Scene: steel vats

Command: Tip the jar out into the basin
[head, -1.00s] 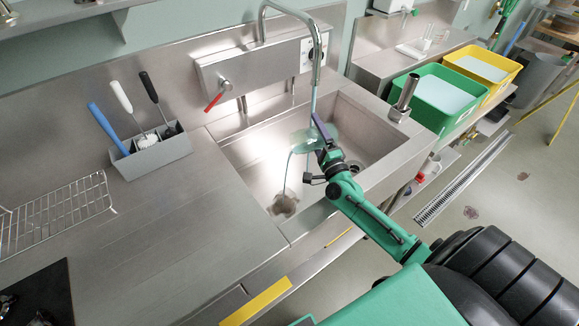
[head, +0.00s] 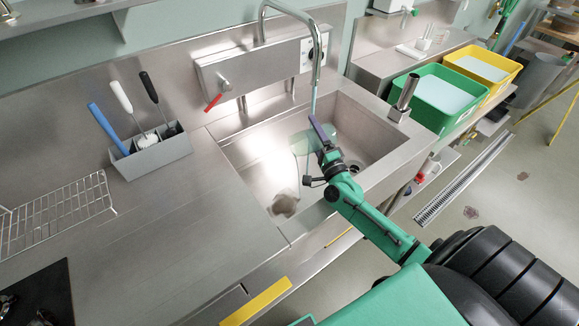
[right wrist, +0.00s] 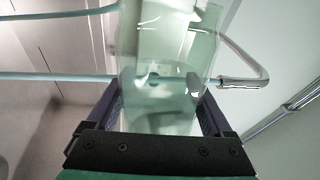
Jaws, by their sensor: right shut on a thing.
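My right gripper (head: 322,142) is over the steel basin (head: 375,138). It is shut on a clear, pale green jar (head: 329,131), which also shows between the fingers in the right wrist view (right wrist: 165,55). The jar is tilted, with its far end pointing away from the gripper. In the right wrist view, a pale blue stream (right wrist: 60,18) runs from the jar's far end to the left. In the head view, the stream into the basin is faint. How much liquid is in the jar I cannot tell. My left gripper is out of view.
A tap (head: 319,48) arches over the basin; its pale stream passes close to the jar, contact unclear. A red-handled valve (head: 213,102) is on the back panel. A grey holder with brushes (head: 152,155) stands left. Green (head: 440,100) and yellow (head: 487,69) tubs stand right.

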